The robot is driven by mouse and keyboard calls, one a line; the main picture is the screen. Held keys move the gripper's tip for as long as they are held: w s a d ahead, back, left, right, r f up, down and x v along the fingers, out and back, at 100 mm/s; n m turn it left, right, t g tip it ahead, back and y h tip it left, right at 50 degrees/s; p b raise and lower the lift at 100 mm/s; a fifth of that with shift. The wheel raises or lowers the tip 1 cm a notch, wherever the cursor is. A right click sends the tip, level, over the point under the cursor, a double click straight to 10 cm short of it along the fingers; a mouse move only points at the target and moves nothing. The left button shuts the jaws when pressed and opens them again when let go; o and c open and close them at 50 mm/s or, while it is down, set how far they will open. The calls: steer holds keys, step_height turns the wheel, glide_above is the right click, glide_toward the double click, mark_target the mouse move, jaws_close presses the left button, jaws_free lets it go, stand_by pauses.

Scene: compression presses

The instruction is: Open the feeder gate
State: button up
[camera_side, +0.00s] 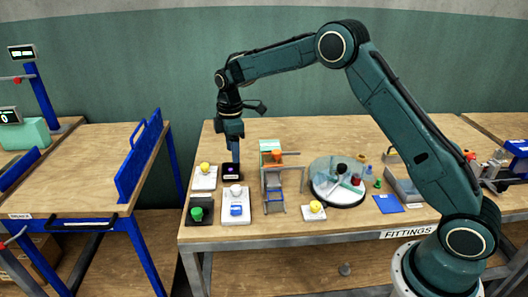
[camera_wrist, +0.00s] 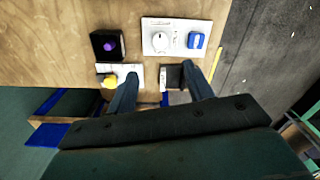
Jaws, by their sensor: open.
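A small stand with grey legs, a green box and an orange part on top (camera_side: 272,180) stands mid-table in the side view; it may be the feeder, but I cannot tell which part is its gate. My gripper (camera_side: 236,158) points down above the table's left part, close to a black box with a purple knob (camera_side: 232,171). In the wrist view my gripper (camera_wrist: 163,82) is open with nothing between its fingers. The purple-knob box (camera_wrist: 108,45) lies beyond the left finger. The stand is not seen in the wrist view.
A white panel with a white knob and blue switch (camera_side: 236,210), a yellow-button panel (camera_side: 204,178) and a green-button box (camera_side: 199,214) surround the purple-knob box. Another yellow-button panel (camera_side: 314,211) and a round turntable (camera_side: 338,196) lie right of the stand.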

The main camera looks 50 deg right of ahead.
mark_target(236, 188)
step_height(236, 188, down, 14)
steer(key=shift+r, duration=0.2)
stand_by(0.5)
steer(key=c, duration=1)
